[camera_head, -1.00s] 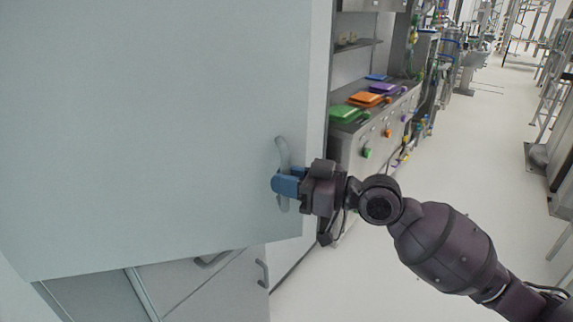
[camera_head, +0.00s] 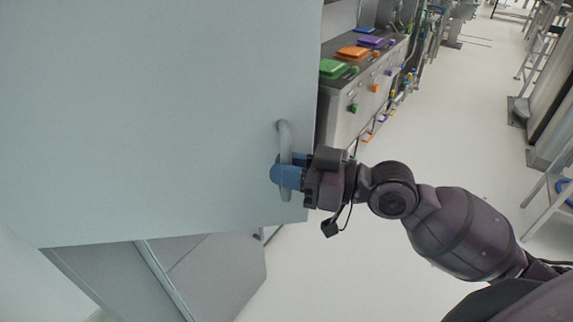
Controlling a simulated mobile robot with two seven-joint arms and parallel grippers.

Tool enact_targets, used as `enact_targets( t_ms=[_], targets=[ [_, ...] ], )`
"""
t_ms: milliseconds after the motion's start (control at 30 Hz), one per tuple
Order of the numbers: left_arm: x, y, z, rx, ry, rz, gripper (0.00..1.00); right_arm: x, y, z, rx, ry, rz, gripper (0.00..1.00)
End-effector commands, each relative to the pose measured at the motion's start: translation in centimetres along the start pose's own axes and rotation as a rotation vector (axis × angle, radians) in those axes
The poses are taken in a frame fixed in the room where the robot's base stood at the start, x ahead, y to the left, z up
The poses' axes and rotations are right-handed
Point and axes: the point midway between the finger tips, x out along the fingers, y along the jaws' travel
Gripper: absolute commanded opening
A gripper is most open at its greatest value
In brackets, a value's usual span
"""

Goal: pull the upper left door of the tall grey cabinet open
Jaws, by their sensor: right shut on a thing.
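The upper left door (camera_head: 170,110) of the cabinet is a large pale grey panel that fills the left half of the head view. It stands swung out, with its lower edge above the lower part of the cabinet (camera_head: 215,275). A curved grey handle (camera_head: 284,135) sits upright near the door's right edge. My right gripper (camera_head: 287,174), with blue fingertips, is shut on the lower part of this handle. The fingers hide part of the handle. My left gripper is not in view.
Behind the door stands a counter (camera_head: 345,115) with green, orange and purple lids (camera_head: 352,52). White floor (camera_head: 430,145) lies free to the right of it. A metal stand (camera_head: 550,195) is at the far right edge.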

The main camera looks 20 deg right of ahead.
Motion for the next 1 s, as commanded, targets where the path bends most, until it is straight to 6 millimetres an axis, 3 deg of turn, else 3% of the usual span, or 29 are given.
enact_targets(
  t_ms=[67, 100, 233, 633, 1000],
  targets=[
    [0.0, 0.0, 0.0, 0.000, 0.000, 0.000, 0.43, 0.0, 0.0, -0.1, -0.004, 0.004, 0.000, 0.00],
    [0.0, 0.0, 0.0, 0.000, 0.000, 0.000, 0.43, 0.0, 0.0, -0.1, -0.003, 0.004, 0.000, 0.23],
    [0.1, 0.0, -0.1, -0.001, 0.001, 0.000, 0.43, 0.0, 0.0, -0.1, -0.002, 0.003, 0.000, 0.43],
    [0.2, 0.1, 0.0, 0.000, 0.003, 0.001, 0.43, -0.4, 0.1, 0.1, -0.001, 0.000, 0.001, 0.43],
    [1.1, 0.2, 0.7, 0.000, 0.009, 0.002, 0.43, -4.1, 0.1, 0.3, -0.002, -0.003, 0.002, 0.43]
  ],
)
